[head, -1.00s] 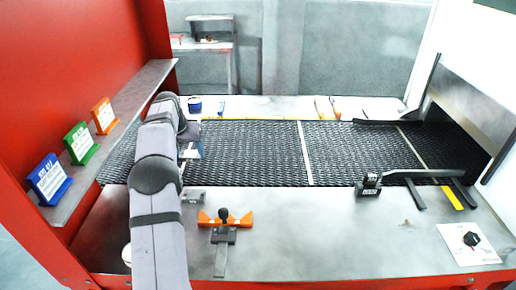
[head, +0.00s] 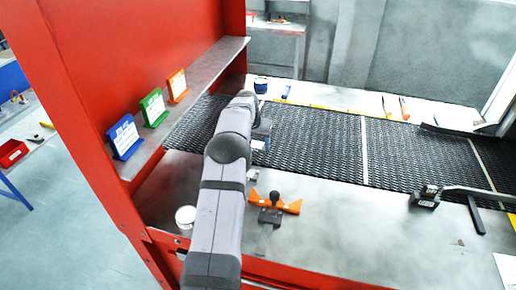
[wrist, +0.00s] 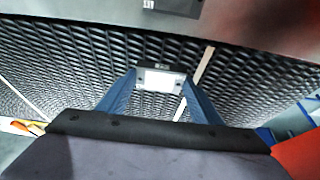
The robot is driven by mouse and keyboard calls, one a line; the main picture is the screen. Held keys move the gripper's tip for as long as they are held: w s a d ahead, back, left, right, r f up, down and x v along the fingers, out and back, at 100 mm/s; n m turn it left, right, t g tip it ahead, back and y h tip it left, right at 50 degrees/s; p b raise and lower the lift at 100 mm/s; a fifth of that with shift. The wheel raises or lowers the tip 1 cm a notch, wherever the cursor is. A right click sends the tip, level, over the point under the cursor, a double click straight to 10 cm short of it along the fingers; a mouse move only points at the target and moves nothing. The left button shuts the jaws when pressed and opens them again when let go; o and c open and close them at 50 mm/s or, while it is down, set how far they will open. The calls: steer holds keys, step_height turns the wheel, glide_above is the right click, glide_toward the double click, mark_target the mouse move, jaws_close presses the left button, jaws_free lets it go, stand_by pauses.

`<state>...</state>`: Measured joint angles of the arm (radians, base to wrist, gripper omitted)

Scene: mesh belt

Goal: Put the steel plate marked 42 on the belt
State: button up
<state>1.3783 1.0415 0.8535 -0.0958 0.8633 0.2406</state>
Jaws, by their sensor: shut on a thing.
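My gripper (wrist: 158,92) has two blue fingers shut on a small steel plate (wrist: 160,79). The plate has a bright pale face and a darker far edge with a small mark that I cannot read. In the wrist view it is over the black mesh belt (wrist: 70,50); I cannot tell whether it touches it. In the head view my gripper (head: 261,137) is over the left part of the belt (head: 315,140), and my arm hides part of that area.
Blue (head: 124,138), green (head: 153,108) and orange (head: 177,86) signs stand on a shelf at the left. An orange fixture with a black knob (head: 271,200) sits on the front table. A black arm with a block (head: 426,197) stands at right. The belt's middle is clear.

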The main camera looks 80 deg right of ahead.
mark_target(255, 148)
steer(key=shift+f+p, duration=0.75)
steer(key=shift+f, duration=1.05)
steer(key=shift+f, duration=0.15)
steer(key=o, duration=1.4)
steer(key=shift+o, duration=0.2)
steer(key=b+v, duration=0.4)
steer(key=v, duration=0.8)
